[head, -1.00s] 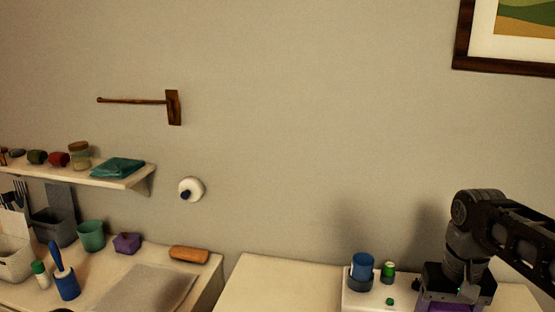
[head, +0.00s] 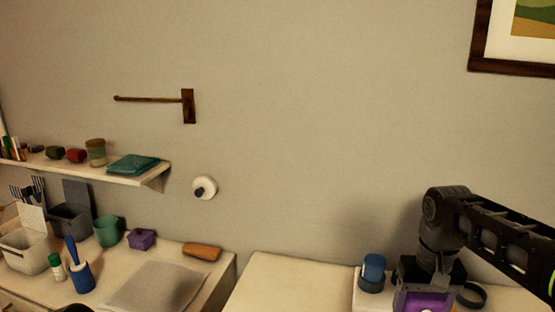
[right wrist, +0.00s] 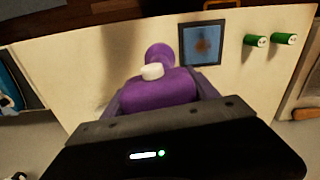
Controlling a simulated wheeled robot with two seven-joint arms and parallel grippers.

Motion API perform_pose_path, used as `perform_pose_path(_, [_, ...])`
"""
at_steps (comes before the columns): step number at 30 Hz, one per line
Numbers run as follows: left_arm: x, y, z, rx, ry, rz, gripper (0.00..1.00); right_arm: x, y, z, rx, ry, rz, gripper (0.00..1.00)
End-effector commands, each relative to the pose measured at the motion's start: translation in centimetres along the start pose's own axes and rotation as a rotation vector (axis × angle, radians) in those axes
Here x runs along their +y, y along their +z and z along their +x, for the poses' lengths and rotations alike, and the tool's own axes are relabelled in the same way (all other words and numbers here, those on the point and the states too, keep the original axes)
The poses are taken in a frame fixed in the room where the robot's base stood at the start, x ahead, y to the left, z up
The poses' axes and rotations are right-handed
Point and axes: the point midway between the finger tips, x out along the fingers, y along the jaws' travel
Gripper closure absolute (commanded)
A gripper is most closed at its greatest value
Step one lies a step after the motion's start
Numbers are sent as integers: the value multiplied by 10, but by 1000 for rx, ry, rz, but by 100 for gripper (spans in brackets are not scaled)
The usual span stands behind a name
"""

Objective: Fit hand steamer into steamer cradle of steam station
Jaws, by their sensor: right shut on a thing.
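The purple hand steamer (head: 425,300) is in my right gripper (head: 426,285), in the lower right of the head view. In the right wrist view the steamer (right wrist: 158,92) has a rounded purple body, a narrower far end and a white button on top; the gripper is shut on it. The white steam station (head: 362,300) lies low at the right, partly hidden by the gripper. A dark ring (head: 474,295), possibly the steamer cradle, shows just right of the gripper. I cannot tell whether the steamer touches the station. My left gripper is not in view.
A blue cylinder (head: 373,268) in a dark holder stands left of the gripper. Two green cylinders (right wrist: 255,41) and a dark-framed blue square (right wrist: 203,43) show in the wrist view. Bare pale surface (head: 285,280) lies left of the station; a cluttered counter (head: 215,275) is farther left.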

Motion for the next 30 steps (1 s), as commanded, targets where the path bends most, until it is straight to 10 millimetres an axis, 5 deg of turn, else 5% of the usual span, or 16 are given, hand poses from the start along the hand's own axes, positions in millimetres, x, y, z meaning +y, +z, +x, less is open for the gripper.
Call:
perform_pose_path(15, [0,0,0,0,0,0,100,-104,-58,38,0,-4,-178,100])
perform_pose_path(30, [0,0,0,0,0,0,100,-117,-63,43,1,-6,-197,100])
